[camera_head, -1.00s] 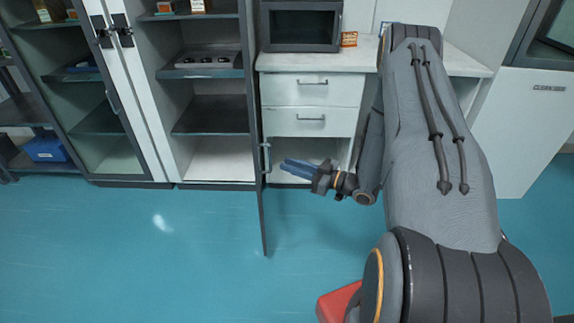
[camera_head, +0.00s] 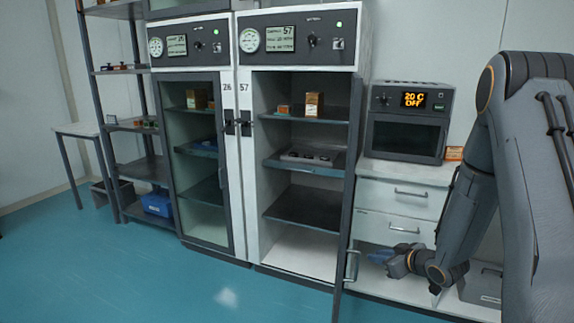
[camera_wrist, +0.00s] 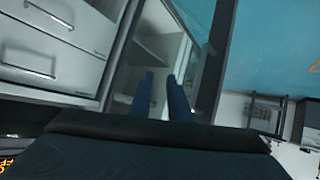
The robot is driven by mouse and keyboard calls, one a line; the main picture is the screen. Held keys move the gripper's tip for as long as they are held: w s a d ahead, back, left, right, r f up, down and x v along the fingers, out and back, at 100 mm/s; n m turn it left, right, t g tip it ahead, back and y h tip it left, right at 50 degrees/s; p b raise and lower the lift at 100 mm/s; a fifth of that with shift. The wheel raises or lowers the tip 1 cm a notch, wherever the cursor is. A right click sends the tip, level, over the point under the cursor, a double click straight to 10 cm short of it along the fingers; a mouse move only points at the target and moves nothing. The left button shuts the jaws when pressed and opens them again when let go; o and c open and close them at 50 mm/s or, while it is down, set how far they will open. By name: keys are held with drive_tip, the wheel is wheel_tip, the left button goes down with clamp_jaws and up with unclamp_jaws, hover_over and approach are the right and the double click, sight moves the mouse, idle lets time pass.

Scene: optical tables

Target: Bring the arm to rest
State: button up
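My gripper (camera_head: 380,257) is at the lower right in the head view, in front of the drawer unit and just right of the open cabinet door (camera_head: 347,190). Its two blue fingers point left. In the wrist view, my gripper (camera_wrist: 160,78) shows both fingers apart with nothing between them. My arm reaches down from the right, bent at the elbow. I cannot tell whether the fingers touch the door.
Cabinet 57 (camera_head: 300,85) stands open, with boxes and a tray on its shelves. Cabinet 26 (camera_head: 190,85) is beside it. An oven (camera_head: 408,120) sits on the white drawer unit (camera_head: 390,210). The blue floor (camera_head: 130,270) at the left front is clear.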

drive_tip(key=s+a+r+m+g+h, duration=0.1)
drive_tip(key=s+a+r+m+g, duration=0.1)
drive_tip(key=s, duration=0.9)
drive_tip(key=s+a+r+m+g+h, duration=0.2)
drive_tip(key=s+a+r+g, duration=0.2)
drive_tip(key=s+r, duration=0.3)
drive_tip(key=s+a+r+m+g+h+p, duration=0.1)
drive_tip(key=s+a+r+g, duration=0.3)
drive_tip(key=s, duration=1.1)
drive_tip(key=shift+s+r+m+g, duration=0.15)
drive_tip(key=shift+r+m+g, duration=0.3)
drive_tip(key=shift+m, duration=0.25)
drive_tip(key=shift+a, duration=0.2)
